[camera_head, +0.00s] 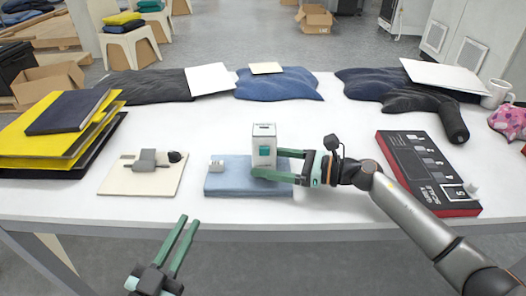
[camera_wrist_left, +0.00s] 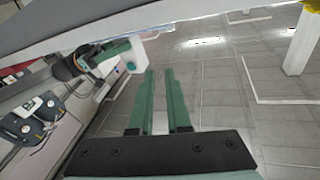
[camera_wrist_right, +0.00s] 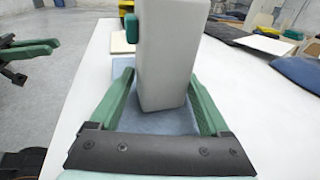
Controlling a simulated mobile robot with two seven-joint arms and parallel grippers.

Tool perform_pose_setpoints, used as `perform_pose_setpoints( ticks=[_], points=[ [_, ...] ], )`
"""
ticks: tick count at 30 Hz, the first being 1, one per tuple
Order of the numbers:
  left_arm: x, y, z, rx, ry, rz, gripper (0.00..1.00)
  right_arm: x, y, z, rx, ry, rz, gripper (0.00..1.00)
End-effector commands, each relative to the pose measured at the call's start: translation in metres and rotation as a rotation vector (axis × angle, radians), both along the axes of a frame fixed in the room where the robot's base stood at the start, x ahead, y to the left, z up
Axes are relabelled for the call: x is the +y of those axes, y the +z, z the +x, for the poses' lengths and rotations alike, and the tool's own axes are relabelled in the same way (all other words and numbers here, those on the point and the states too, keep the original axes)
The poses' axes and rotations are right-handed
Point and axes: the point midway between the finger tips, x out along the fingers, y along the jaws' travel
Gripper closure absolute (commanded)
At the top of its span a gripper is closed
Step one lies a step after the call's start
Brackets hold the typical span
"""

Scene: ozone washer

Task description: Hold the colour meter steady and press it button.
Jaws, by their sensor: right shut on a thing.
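The colour meter is a white upright box (camera_head: 264,133) with a teal patch on the face toward me. It stands on a folded light-blue cloth (camera_head: 228,184), and I cannot tell whether it presses on the cloth. My right gripper (camera_head: 271,164) comes from the right and is shut on the meter's lower part. In the right wrist view the meter (camera_wrist_right: 166,60) stands between the green fingers, with a teal part jutting from its left side. My left gripper (camera_head: 189,219) is empty in front of the table, its fingers a small gap apart.
A beige board (camera_head: 118,184) with a grey device lies left of the cloth. Yellow and navy folders (camera_head: 48,137) are stacked at far left. A black and red grey-scale board (camera_head: 418,173) lies right. Dark garments (camera_head: 150,86) line the back edge.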

Motion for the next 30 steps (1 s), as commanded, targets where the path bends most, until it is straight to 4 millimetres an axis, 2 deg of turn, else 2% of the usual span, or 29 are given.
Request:
perform_pose_setpoints(
  ticks=[1, 2, 3, 30],
  points=[
    [0.0, -0.0001, 0.0, 0.0, 0.0, 0.0, 0.92, -0.0002, -0.0001, 0.0, 0.0, 0.0, 0.0, 0.53],
    [0.0, -0.0001, 0.0, 0.0, 0.0, 0.0, 0.95, -0.0002, -0.0001, 0.0, 0.0, 0.0, 0.0, 0.66],
    [-0.0001, -0.0001, 0.0, 0.001, 0.0, 0.0, 0.99, -0.0002, -0.0001, 0.0, 0.0, 0.0, 0.0, 0.66],
    [-0.0002, -0.0001, 0.0001, 0.0, -0.001, 0.0, 1.0, 0.0, -0.0002, -0.0001, 0.0, 0.0, -0.001, 0.66]
  ],
)
